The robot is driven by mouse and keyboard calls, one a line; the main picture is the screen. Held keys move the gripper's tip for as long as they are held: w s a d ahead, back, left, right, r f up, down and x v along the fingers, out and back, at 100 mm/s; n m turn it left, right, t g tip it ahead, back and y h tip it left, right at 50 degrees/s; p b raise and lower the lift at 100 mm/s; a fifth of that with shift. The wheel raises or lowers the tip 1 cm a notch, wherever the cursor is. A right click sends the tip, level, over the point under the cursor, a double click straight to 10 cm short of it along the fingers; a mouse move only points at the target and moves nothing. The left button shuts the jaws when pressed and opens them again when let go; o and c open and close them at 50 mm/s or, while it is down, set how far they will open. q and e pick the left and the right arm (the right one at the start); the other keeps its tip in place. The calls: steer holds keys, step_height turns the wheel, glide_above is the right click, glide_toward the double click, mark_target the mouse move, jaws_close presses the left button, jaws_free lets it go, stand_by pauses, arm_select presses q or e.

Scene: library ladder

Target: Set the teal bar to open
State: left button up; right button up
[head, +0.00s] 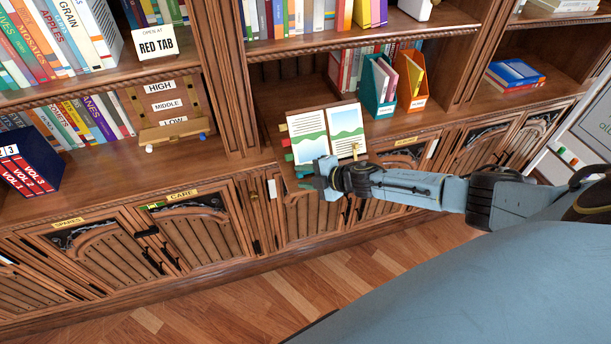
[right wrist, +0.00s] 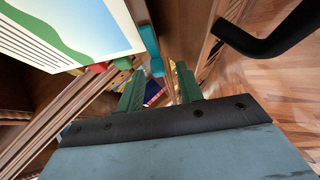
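A narrow teal piece (right wrist: 151,48), which looks like the teal bar, shows in the right wrist view beside the lower corner of an open picture book. It lies just beyond my right fingertips, and I see no contact. Its setting cannot be read. My right gripper (head: 307,178) is at the lower left of the open book (head: 325,134) in the head view, in front of the shelf edge. In the right wrist view its two green fingers (right wrist: 161,78) are apart with nothing between them. My left gripper is out of view.
Coloured tabs, including a red one (head: 286,142), stick out from the book's left side. Cabinet doors with black latches and a CARE label (head: 183,195) line the lower front. A teal file holder (head: 378,87) and an orange one (head: 413,88) stand behind. The wooden floor (head: 340,280) in front is clear.

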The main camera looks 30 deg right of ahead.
steer(key=shift+s+d+r, duration=0.3)
steer(key=shift+s+d, duration=0.05)
steer(key=shift+s, duration=0.15)
steer(key=v, duration=1.2)
